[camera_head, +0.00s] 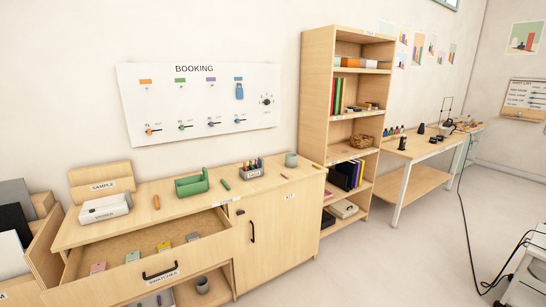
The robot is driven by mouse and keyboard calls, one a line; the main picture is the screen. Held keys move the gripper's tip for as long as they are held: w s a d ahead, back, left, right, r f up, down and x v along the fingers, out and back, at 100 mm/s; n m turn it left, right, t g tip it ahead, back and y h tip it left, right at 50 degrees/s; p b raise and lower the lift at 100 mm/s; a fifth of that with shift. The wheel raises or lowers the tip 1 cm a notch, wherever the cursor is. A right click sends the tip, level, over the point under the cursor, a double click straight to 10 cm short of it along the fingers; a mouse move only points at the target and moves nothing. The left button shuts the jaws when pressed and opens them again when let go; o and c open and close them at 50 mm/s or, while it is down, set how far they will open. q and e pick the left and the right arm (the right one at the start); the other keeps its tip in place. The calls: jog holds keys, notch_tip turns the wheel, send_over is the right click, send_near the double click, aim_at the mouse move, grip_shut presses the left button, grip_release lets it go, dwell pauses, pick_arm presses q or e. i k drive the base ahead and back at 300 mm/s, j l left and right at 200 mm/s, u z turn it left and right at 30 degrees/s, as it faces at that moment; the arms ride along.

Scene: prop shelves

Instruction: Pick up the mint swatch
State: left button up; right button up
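The mint swatch (132,257) is a small, pale green piece lying flat in the open drawer (140,280) labelled SWATCHES. It lies between a pink swatch (98,268) on its left and a yellow swatch (164,247) on its right. A grey swatch (193,237) lies farther right in the same drawer. The drawer is pulled out of the wooden cabinet and has a black handle (160,269) on its front. Neither of my grippers is in view.
On the cabinet top (140,213) stand a SAMPLE box (100,183), a white box (105,207), a green holder (192,183) and a marker tray (251,170). A tall shelf (316,110) stands to the right. The floor at the right (400,260) has clear room, with a black cable.

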aim_at(135, 256)
jog(key=u, duration=1.25)
